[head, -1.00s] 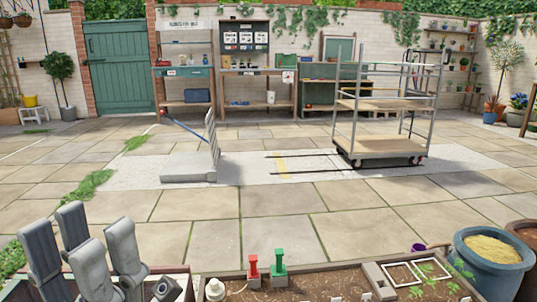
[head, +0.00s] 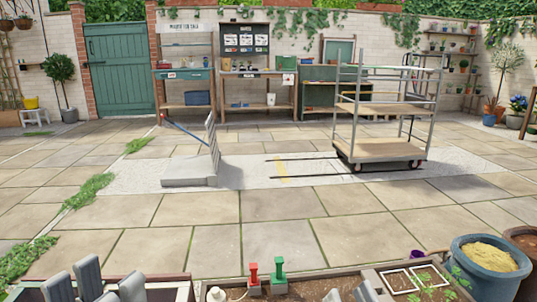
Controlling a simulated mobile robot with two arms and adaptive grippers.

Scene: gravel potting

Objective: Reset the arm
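Several grey finger parts of my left gripper (head: 95,287) stand at the bottom left edge, in front of a dark planter box. They are spread apart and I see nothing held between them. My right gripper (head: 349,294) shows only as grey fingertips at the bottom edge, over the soil of the wooden planting box (head: 228,279). The tips are apart with soil visible between them. The rest of both grippers and most of both arms lie below the picture.
A shelf trolley (head: 380,151) stands farther off.

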